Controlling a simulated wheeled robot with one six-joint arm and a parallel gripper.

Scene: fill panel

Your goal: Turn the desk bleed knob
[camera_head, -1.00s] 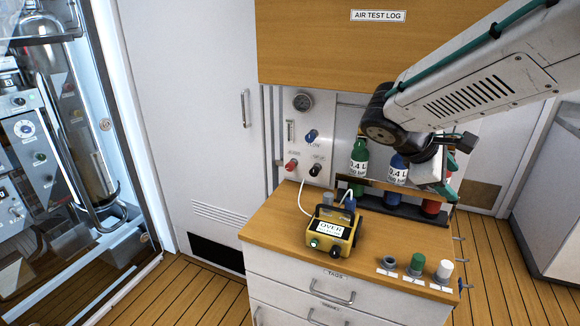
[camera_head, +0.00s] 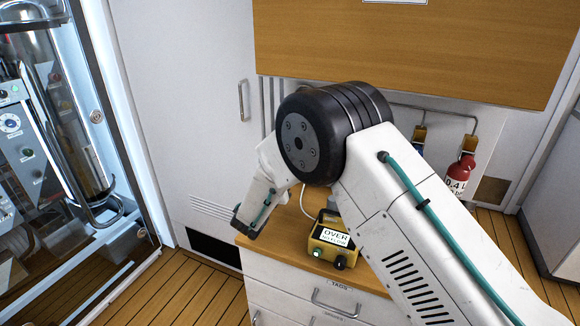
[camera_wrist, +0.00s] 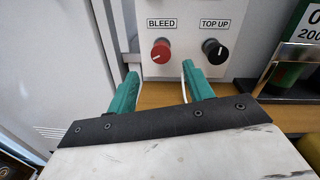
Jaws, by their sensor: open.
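The bleed knob (camera_wrist: 160,52) is red with a white pointer line and sits on a pale panel (camera_wrist: 188,70) under a BLEED label, in the wrist view. My gripper (camera_wrist: 160,82) is open, its two teal fingers apart and pointing toward the panel. The knob shows between and beyond the fingertips, and nothing is between the jaws. The black TOP UP knob (camera_wrist: 213,50) is just to the right, above the right finger. In the head view my arm hides the panel and both knobs.
A yellow meter (camera_head: 330,240) reading OVER stands on the wooden desk (camera_head: 374,277). In the wrist view a green bottle (camera_wrist: 288,75) stands in a rack at right. A white locker door (camera_head: 200,120) is left of the desk.

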